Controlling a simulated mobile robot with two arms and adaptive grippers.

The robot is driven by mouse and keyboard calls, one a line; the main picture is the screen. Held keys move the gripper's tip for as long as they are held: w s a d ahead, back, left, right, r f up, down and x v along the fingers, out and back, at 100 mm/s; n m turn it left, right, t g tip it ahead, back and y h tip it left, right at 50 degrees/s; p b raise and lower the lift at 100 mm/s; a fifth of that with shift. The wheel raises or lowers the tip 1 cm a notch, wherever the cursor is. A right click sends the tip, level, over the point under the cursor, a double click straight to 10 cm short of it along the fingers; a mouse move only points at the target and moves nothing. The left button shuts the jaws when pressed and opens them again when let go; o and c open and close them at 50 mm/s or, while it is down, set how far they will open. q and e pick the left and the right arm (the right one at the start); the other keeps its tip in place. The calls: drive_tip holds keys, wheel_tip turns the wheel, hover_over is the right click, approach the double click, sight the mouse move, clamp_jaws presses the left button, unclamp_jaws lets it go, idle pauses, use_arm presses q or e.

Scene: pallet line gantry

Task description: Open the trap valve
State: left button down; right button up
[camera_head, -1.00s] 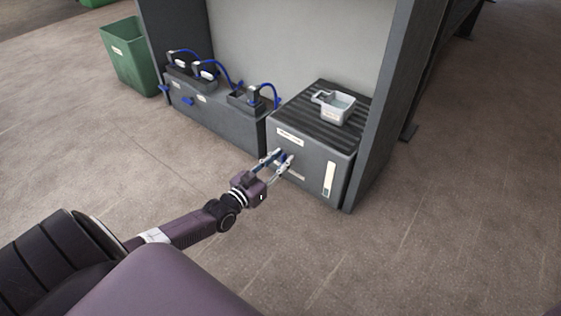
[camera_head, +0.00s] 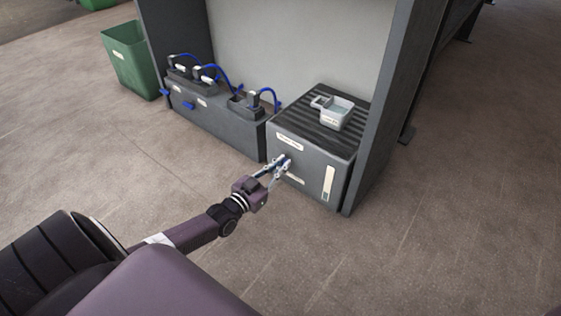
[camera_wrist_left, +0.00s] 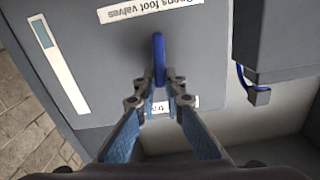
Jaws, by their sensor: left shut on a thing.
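The trap valve is a blue lever (camera_wrist_left: 159,58) on the front of a grey box (camera_head: 312,187). In the left wrist view the lever stands lengthwise in the picture, its lower end between my fingertips. My left gripper (camera_head: 281,168) is shut on it, and it also shows in the left wrist view (camera_wrist_left: 157,84). A small white label (camera_wrist_left: 181,102) just behind the fingers is partly hidden. A larger label (camera_wrist_left: 150,10), upside down in the wrist view, reads "...opens foot valves". The lever is mostly hidden by the fingers in the head view. My right gripper is not in view.
A lower grey bench (camera_head: 215,118) with blue hoses is to the left. A dark frame post (camera_head: 378,130) stands right of the box. The floor in front is clear.

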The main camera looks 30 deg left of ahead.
use_arm(q)
drive_tip(key=m+p, duration=0.2)
drive_tip(key=m, duration=0.1)
drive_tip(key=shift+d+m+p, duration=0.3)
drive_tip(key=shift+d+p, duration=0.05)
drive_tip(key=shift+d, duration=0.05)
drive_tip(key=m, duration=0.1)
drive_tip(key=m+p, duration=0.1)
drive_tip(key=m, duration=0.1)
drive_tip(key=shift+s+d+f+m, duration=0.1)
drive_tip(key=shift+d+f+m, duration=0.2)
drive_tip(key=shift+d, duration=0.05)
drive_tip(key=m, duration=0.1)
drive_tip(key=m+p, duration=0.1)
drive_tip(key=shift+d+f+m, duration=0.2)
drive_tip(key=shift+f+m, duration=0.1)
drive_tip(key=m, duration=0.3)
drive_tip(key=shift+d+f+m, duration=0.15)
drive_tip(key=shift+f+m, duration=0.15)
drive_tip(key=shift+f, duration=0.1)
drive_tip(key=shift+f+m, duration=0.1)
drive_tip(key=shift+m, duration=0.2)
drive_tip(key=shift+f+m+b, duration=0.15)
drive_tip(key=shift+m+b, duration=0.2)
drive_tip(key=shift+m, duration=0.85)
drive_tip(key=shift+f, duration=0.1)
